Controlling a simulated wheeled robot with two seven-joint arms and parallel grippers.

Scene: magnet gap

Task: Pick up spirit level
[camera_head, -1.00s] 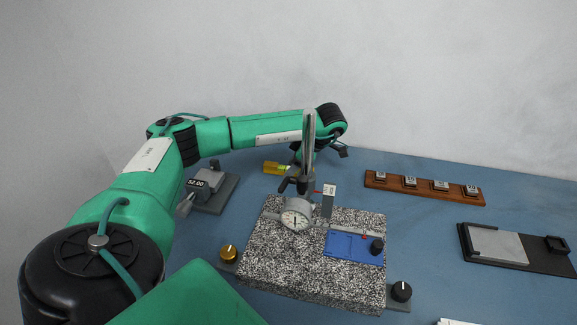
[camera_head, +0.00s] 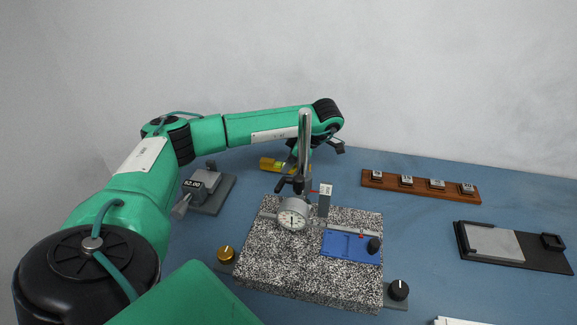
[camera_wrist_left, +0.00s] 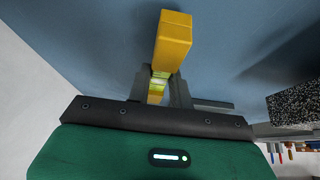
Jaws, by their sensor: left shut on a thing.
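The spirit level is a yellow bar with a greenish vial. It shows in the head view (camera_head: 269,163) behind the granite plate, partly hidden by the dial gauge's stand, and in the left wrist view (camera_wrist_left: 172,42). My left gripper (camera_wrist_left: 160,86) is shut on its middle, with one finger on each side of the vial. In the head view the left gripper (camera_head: 292,160) is mostly hidden behind the stand post. I cannot tell whether the level touches the table. My right gripper is not in view.
A speckled granite plate (camera_head: 270,262) carries a dial gauge (camera_head: 293,213) on a tall post and a blue plate (camera_head: 345,246). A grey device (camera_head: 207,184) reading 52.00 stands left. A wooden rack (camera_head: 421,187) of blocks lies right, with a black tray (camera_head: 545,261) nearer. Blue table is free between.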

